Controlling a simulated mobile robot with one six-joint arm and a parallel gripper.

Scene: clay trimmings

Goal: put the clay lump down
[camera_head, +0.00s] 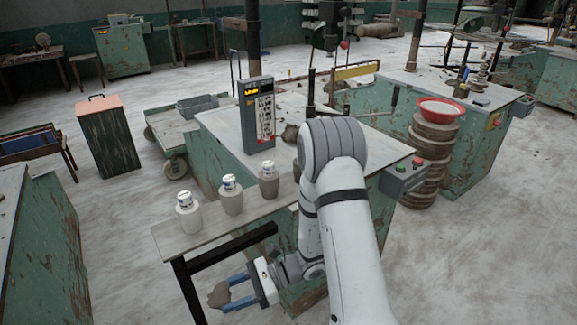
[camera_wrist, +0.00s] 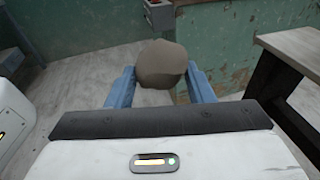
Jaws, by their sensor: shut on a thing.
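A rough grey-brown clay lump (camera_head: 218,295) is between the blue fingers of my gripper (camera_head: 226,296), low and in front of the plank table in the head view. The wrist view shows the same lump (camera_wrist: 161,65) between the two blue fingertips (camera_wrist: 160,78), with the fingers closed on its sides. It is held in the air, apart from the table. Another brown lump (camera_head: 290,133) lies on the green bench behind my arm, partly hidden by it.
A dark control box (camera_head: 257,115) stands on the green bench (camera_head: 222,128). A red bowl (camera_head: 440,109) tops a stack of discs. Open floor lies left.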

